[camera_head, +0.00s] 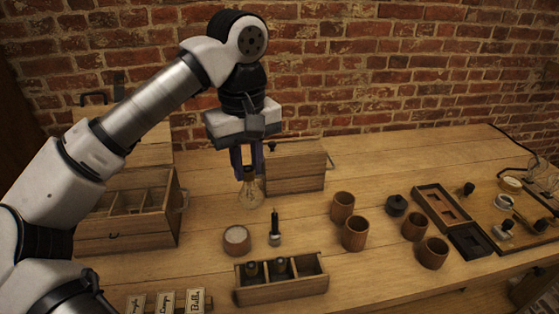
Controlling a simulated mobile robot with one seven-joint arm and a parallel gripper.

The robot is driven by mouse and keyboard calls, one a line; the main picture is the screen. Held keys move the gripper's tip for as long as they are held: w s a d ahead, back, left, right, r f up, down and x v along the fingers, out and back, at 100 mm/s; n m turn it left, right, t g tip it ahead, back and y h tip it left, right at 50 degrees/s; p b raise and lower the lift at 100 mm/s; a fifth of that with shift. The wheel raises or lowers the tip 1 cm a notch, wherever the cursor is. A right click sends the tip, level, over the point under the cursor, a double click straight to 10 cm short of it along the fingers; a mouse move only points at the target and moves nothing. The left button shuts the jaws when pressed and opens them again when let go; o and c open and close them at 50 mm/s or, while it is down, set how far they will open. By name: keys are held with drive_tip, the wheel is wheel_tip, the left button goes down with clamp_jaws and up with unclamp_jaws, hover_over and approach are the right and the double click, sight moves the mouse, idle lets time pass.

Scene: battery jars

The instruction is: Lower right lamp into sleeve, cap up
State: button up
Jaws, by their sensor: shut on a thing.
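A clear glass lamp (251,192) hangs below my gripper (247,174), glass end down and cap up. My gripper is shut on its cap end, and the fingers hide part of the cap. The lamp appears to be held above the table, left of the brown cups. Several brown cylindrical cups, which may be the sleeves, stand open at the top to the right: one at the back (342,206), one in front of it (355,235), and two farther right (414,227) (432,253). I cannot tell which one is the sleeve meant.
A three-compartment wooden box (282,290) at the front holds two dark items; its right compartment looks empty. A round pale-topped pot (236,240) and a dark upright tool (275,230) stand behind it. Wooden cases (140,220) (295,168) stand left and behind. Trays (448,212) lie right.

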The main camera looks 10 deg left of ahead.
drive_tip(key=w+a+f+p, duration=0.1)
drive_tip(key=a+f+p, duration=0.1)
drive_tip(key=a, duration=1)
drive_tip(key=w+a+f+p, duration=0.2)
drive_tip(key=a+f+p, duration=0.1)
drive_tip(key=a, duration=1)
drive_tip(key=w+a+f+p, duration=0.1)
drive_tip(key=a+f+p, duration=0.2)
drive_tip(key=a, duration=0.9)
drive_tip(key=shift+w+a, duration=0.15)
drive_tip(key=shift+a, duration=0.15)
drive_tip(key=shift+f, duration=0.2)
wheel_tip(320, 180, down, 8)
drive_tip(key=b, duration=0.2)
drive_tip(key=shift+r+b, duration=0.2)
drive_tip(key=shift+b, duration=0.2)
drive_tip(key=shift+f+b, duration=0.9)
drive_tip(key=shift+f, duration=1.25)
idle(0.7)
